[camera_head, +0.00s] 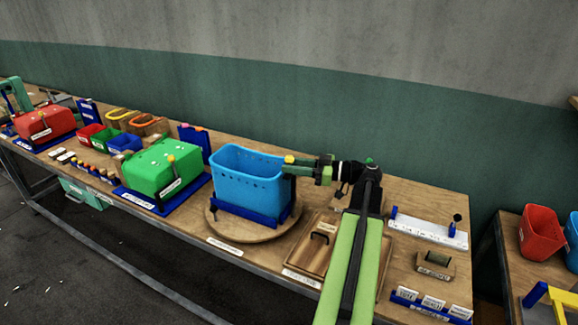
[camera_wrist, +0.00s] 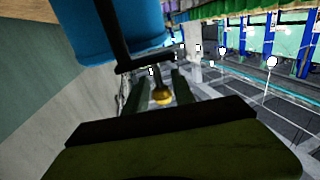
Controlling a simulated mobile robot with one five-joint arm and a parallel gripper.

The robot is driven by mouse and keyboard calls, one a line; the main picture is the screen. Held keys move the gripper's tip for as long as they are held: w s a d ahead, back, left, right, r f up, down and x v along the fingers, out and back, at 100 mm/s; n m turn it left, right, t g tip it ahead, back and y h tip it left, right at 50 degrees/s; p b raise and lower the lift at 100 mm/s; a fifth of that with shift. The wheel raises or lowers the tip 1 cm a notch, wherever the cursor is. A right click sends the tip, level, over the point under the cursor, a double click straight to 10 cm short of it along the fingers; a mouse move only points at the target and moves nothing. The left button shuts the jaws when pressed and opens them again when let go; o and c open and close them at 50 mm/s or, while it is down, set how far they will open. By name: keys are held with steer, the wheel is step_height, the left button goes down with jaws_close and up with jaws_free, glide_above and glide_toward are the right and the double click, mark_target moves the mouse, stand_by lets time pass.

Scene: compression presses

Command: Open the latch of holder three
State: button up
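A light-blue bin (camera_head: 247,180) sits in a dark-blue base (camera_head: 240,213) on a round wooden turntable (camera_head: 222,224). Its label is too small to read, so I cannot confirm it is holder three. My gripper (camera_head: 290,169) is at the bin's right side, close to this knob.
A green press (camera_head: 160,166) and a red press (camera_head: 45,122) stand to the left, each with a knob. A wooden tray (camera_head: 318,250) lies right of the turntable, partly under my arm. A white rail (camera_head: 428,230) is at the right. Wall behind the bench.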

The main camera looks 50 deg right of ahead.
steer(key=v, duration=1.6)
steer(key=shift+s, duration=0.15)
steer(key=shift+d, duration=0.1)
